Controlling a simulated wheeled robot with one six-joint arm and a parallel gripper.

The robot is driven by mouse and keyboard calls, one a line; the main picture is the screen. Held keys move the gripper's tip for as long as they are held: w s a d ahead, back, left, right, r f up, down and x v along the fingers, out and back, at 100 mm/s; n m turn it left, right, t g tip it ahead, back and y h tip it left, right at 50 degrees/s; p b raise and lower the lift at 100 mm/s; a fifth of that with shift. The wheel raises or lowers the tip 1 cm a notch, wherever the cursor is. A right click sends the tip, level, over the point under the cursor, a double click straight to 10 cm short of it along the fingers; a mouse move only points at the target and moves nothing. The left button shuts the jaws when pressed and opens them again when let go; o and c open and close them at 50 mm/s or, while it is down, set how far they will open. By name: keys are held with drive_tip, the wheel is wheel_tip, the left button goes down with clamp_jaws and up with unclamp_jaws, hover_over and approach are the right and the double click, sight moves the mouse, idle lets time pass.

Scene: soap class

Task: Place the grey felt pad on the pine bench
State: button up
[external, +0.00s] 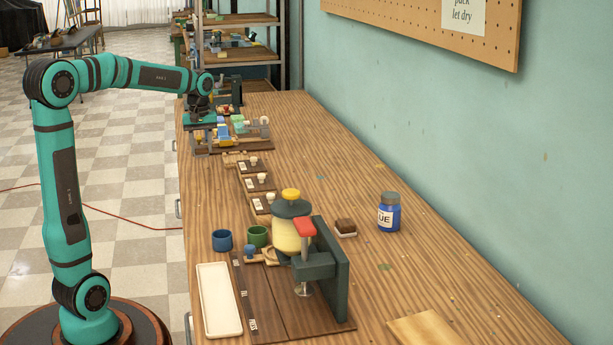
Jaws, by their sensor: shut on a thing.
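My arm reaches over the far left part of the long pine bench (340,190), a wood-grained top along the teal wall. My gripper (204,138) points down at the bench's left edge, low over a cluster of small blue, yellow and grey parts. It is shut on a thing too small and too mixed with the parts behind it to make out. I cannot pick out the grey felt pad in this view; I cannot tell whether it is what the gripper holds.
A dark press (318,265) on a brown board stands in front, with a white tray (219,300), a blue cup (222,240) and a green cup (257,236) beside it. A blue jar (389,214) stands to the right. The middle right is mostly clear.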

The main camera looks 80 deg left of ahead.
sight(192, 152)
drive_tip(key=shift+f, duration=2.25)
drive_tip(key=shift+f, duration=0.1)
drive_tip(key=o, duration=1)
wheel_tip(192, 152, up, 12)
drive_tip(key=shift+r, duration=0.1)
